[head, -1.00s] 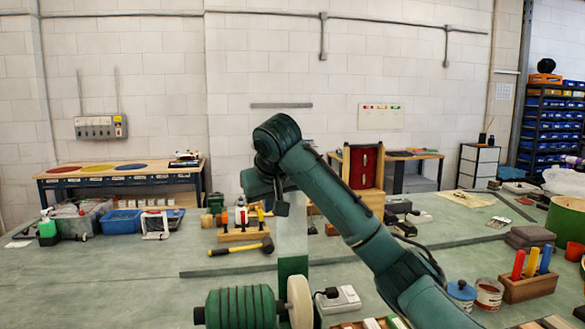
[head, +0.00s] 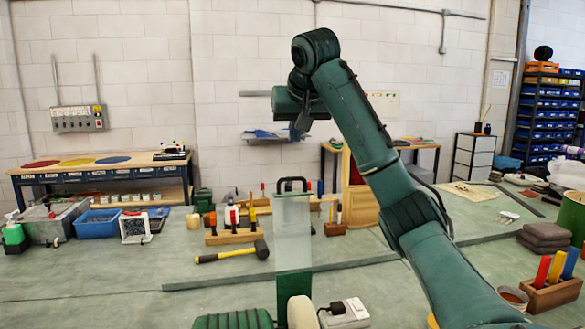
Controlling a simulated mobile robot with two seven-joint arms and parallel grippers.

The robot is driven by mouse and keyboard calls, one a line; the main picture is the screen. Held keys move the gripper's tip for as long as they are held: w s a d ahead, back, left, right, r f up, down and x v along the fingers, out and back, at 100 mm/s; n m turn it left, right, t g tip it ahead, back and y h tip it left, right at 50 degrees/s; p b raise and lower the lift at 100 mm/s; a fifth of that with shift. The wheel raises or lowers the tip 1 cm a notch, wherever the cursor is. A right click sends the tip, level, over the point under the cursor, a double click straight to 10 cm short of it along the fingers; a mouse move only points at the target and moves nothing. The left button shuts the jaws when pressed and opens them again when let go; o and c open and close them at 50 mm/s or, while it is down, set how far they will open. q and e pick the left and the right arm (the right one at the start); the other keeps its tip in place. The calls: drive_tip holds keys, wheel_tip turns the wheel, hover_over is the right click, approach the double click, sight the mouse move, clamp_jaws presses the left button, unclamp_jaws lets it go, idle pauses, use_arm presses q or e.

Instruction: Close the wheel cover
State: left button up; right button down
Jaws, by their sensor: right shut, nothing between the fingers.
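The wheel cover (head: 292,232) stands upright behind the wheel, a pale see-through panel with a green lower part and a black handle (head: 292,184) on top. The pale wheel (head: 300,312) shows at the bottom edge beside the green ribbed motor housing (head: 233,321), both partly cut off. My right gripper (head: 301,128) is shut and empty. In the picture it is above the handle, with a gap between them. Its fingertips are small and dark. My left gripper is not in view.
A black-headed mallet (head: 235,252) and a wooden tool rack (head: 232,237) lie left of the cover. A white socket box (head: 345,313) sits right of the wheel. A wooden block with coloured handles (head: 552,294) is at the right.

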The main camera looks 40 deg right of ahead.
drive_tip(key=x, duration=0.9)
use_arm(q)
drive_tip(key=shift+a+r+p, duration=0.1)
drive_tip(key=shift+p, duration=0.35)
use_arm(e)
drive_tip(key=shift+s+a+f, duration=0.25)
drive_tip(key=shift+s+a, duration=0.05)
drive_tip(key=shift+s, duration=0.25)
drive_tip(key=shift+s+a+f, duration=0.3)
drive_tip(key=shift+s, duration=0.3)
drive_tip(key=shift+s+a+f, duration=0.25)
drive_tip(key=shift+s+a, duration=0.05)
drive_tip(key=shift+s, duration=0.25)
